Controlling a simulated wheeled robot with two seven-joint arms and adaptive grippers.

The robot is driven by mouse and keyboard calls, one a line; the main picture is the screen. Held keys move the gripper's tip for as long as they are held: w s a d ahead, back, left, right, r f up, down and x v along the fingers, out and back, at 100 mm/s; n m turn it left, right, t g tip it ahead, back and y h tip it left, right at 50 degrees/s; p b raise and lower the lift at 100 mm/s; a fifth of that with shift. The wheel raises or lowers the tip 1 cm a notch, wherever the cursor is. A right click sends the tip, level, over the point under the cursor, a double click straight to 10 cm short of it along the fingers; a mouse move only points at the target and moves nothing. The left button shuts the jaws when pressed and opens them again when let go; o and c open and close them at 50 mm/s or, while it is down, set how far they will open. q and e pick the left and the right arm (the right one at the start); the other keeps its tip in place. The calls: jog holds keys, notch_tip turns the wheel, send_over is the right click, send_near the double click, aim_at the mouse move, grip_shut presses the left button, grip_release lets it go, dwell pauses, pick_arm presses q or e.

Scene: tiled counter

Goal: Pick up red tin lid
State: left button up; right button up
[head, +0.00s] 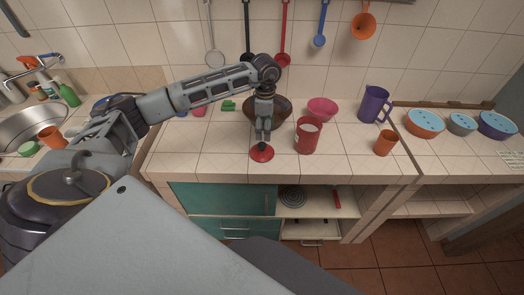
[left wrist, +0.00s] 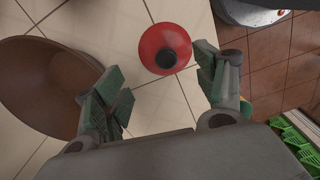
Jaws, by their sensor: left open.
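The red tin lid (head: 262,154) lies flat on the tiled counter near its front edge. It is round with a dark knob at its centre. My left gripper (head: 263,138) points down just above the lid, fingers apart and empty. In the left wrist view the lid (left wrist: 152,42) shows beyond the open fingertips of the left gripper (left wrist: 165,82), roughly between their lines. A red tin (head: 307,140), open at the top with something pale inside, stands to the right of the lid. My right gripper is not in view.
A brown bowl (head: 282,104) stands behind the gripper and shows beside the left finger in the wrist view (left wrist: 50,85). A pink bowl (head: 322,107), purple jug (head: 374,103) and orange cup (head: 386,144) stand to the right. Counter left of the lid is clear.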

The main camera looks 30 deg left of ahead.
aim_at(263, 144)
pick_arm(q)
jog(key=shift+f, duration=2)
jog(key=shift+f, duration=0.1)
jog(key=shift+s+f+p, duration=0.2)
jog(key=shift+f+p, duration=0.2)
jog(key=shift+f, duration=0.1)
jog(key=shift+s+f+p, duration=0.15)
jog(key=shift+f+p, duration=0.2)
jog(key=shift+f, duration=0.1)
jog(key=shift+a+f+p, duration=0.1)
jog(key=shift+f+p, duration=0.2)
jog(key=shift+f, duration=1.25)
jog(key=shift+s, duration=0.1)
jog(key=shift+s, duration=0.1)
jog(key=c, duration=1.4)
